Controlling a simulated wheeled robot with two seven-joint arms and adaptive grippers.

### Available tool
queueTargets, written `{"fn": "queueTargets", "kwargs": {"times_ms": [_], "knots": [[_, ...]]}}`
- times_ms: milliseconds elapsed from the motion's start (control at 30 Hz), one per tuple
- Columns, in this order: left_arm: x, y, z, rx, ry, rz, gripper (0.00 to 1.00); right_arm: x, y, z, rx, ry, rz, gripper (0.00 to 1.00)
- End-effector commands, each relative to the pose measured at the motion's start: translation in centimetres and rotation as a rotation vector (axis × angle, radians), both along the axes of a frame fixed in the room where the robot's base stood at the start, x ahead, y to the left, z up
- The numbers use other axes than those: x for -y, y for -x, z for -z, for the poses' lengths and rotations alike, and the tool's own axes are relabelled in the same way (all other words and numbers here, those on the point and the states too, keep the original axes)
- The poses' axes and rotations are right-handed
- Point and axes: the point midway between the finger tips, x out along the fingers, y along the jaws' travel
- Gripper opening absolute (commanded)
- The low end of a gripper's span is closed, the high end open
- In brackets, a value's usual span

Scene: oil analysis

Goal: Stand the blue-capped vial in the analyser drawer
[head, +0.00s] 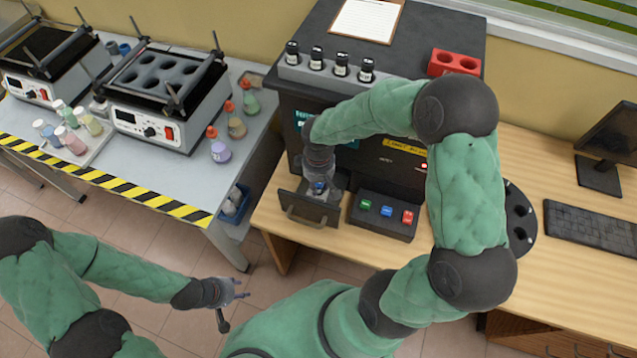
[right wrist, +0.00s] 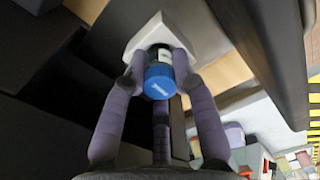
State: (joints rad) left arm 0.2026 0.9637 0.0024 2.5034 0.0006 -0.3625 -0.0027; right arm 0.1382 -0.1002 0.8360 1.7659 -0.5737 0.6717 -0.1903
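The analyser (head: 290,120) stands on the wooden desk, with its drawer (head: 300,213) pulled out at the front. My right gripper (head: 320,188) reaches down into the drawer area. In the right wrist view, its purple-grey fingers (right wrist: 159,62) close around the sides of the blue-capped vial (right wrist: 159,84). The vial's far end points at a white holder block (right wrist: 150,33); whether it is seated there is hidden. The blue cap also shows small in the head view (head: 319,186). My left gripper (head: 236,306) is empty, with fingers spread, in front of the desk and bench.
A button box (head: 384,214) sits right of the drawer. Several black-capped vials (head: 330,62) and a red holder (head: 455,63) stand on top of the analyser. A grey bench (head: 185,165) with bottles is at left. A keyboard (head: 592,228) lies at right.

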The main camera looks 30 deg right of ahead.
Motion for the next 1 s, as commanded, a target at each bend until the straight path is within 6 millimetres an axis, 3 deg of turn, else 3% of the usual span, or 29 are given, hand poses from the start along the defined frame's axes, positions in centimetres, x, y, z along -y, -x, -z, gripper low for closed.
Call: {"fn": "queueTargets", "kwargs": {"times_ms": [67,467,667,1000], "knots": [[0.0,0.0,0.0,0.000,0.000,0.000,0.40,0.0,0.0,0.0,0.000,0.000,0.000,0.50],[0.0,0.0,-0.3,0.000,0.000,0.000,0.40,0.0,0.0,-0.4,0.000,0.000,0.000,0.50],[0.0,0.0,-1.5,0.000,0.000,0.000,0.40,0.0,0.0,-3.4,0.002,0.000,0.000,0.50],[0.0,0.0,-3.8,0.000,0.000,0.000,0.40,0.0,0.0,-9.9,0.002,0.000,0.000,0.50]]}}
